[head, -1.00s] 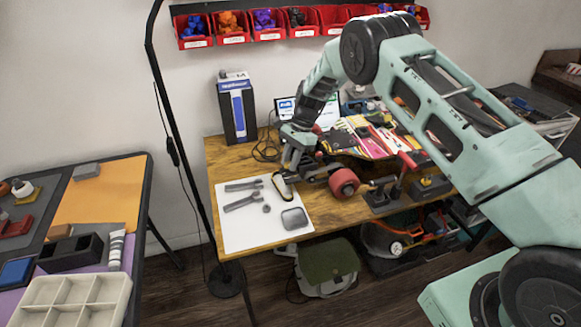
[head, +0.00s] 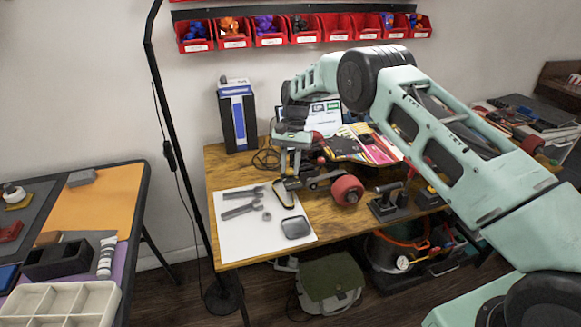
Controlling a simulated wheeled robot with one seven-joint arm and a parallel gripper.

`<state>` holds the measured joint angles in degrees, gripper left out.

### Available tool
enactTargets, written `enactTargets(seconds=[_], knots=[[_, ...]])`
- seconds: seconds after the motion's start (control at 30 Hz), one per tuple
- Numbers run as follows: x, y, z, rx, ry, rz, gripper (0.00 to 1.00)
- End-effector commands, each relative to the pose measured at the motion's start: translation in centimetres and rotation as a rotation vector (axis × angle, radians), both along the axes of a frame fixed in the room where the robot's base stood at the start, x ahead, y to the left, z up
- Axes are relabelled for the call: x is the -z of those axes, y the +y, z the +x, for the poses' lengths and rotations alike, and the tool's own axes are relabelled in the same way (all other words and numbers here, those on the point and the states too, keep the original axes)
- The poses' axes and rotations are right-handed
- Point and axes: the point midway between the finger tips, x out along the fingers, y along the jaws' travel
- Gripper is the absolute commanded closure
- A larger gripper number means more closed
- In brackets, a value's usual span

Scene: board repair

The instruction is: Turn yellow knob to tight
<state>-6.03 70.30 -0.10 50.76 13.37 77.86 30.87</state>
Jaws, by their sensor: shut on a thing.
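A skateboard (head: 375,152) with a colourful deck rests upside down on the wooden workbench, with a red wheel (head: 347,189) and metal truck at its near end. My gripper (head: 291,184) is low at the left end of this truck, beside a black and yellow loop-shaped thing (head: 283,193). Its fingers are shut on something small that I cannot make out. I cannot pick out the yellow knob for certain; it may be hidden by my gripper. My arm hides part of the board.
A white sheet (head: 237,236) holds grey wrenches (head: 240,210) and a grey square dish (head: 296,227). A black clamp-like tool (head: 388,205) stands to the right. A black lamp pole (head: 180,170) rises at the bench's left. Red bins (head: 270,36) hang above.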

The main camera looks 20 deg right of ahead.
Motion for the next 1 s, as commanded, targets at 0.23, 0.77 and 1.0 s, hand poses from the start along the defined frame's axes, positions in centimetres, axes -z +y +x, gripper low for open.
enactTargets(seconds=[0.23,0.77,1.0], knots=[[-0.1,-0.1,0.1,-0.012,-0.003,-0.001,0.98],[-0.1,0.0,0.0,-0.01,-0.002,0.0,0.54],[-2.0,-0.4,-0.1,-0.009,-0.002,0.0,0.54]])
